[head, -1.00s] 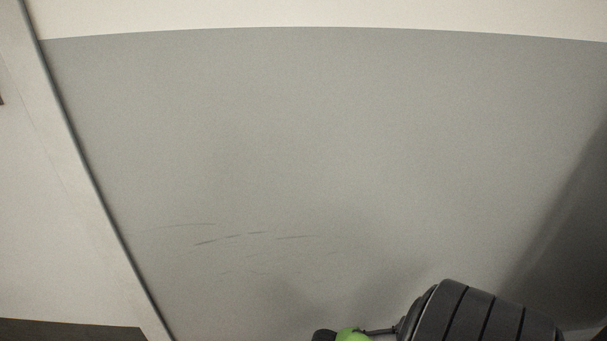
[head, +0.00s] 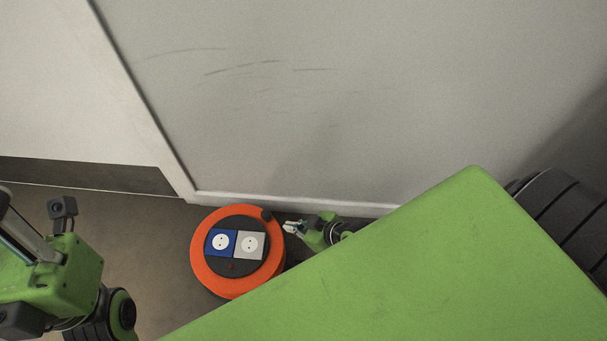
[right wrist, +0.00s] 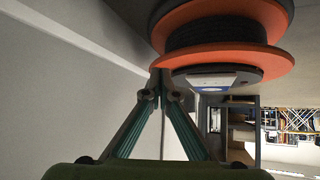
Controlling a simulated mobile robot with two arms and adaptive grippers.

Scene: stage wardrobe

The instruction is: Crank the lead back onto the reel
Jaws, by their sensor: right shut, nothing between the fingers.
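The orange reel (head: 205,273) stands by the wall in the head view, with a dark centre plate carrying one blue and one grey socket. A small black knob (head: 267,214) sits at its upper right rim. My right gripper (head: 288,228) is shut and empty just right of the reel, close to the knob. In the right wrist view the fingertips (right wrist: 158,96) meet below the reel (right wrist: 225,58), and dark lead (right wrist: 215,32) is wound between its orange flanges. My left gripper (head: 22,238) is partly in view at the far left, away from the reel; its fingertips are not clear.
A grey scuffed wall (head: 300,120) with a pale skirting rises right behind the reel. Brown floor (head: 150,235) is clear between the reel and my left arm. My own large green part hides the lower right. Shelving (right wrist: 245,125) shows far off.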

